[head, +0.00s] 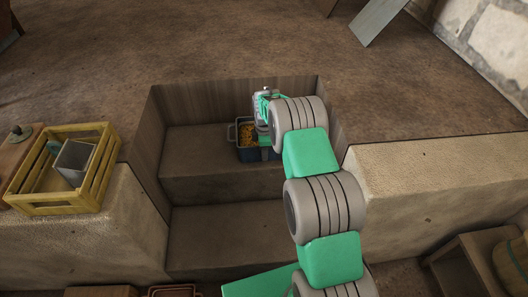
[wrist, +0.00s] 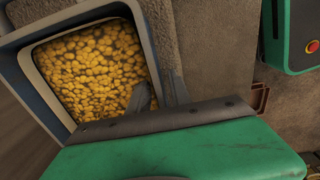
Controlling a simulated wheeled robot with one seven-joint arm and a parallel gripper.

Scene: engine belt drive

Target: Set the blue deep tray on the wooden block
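The blue deep tray (head: 245,150) stands on the upper step of the recess and holds small yellow pieces. It fills the upper left of the wrist view (wrist: 148,35). My gripper (wrist: 158,95) is at the tray's right wall, one finger inside and one outside, and looks shut on it. In the head view my gripper (head: 263,128) partly hides the tray's right side. Which thing is the wooden block is unclear: a brown wooden top (head: 100,291) shows at the bottom edge, and a brown wooden piece (head: 12,155) lies at the far left.
A yellow slatted crate (head: 60,200) with a grey container (head: 74,160) stands on the left ledge. A reddish tray (head: 172,291) shows at the bottom edge. The recess has side walls and a lower step (head: 225,235) that is bare. A wooden barrel (head: 512,265) stands at lower right.

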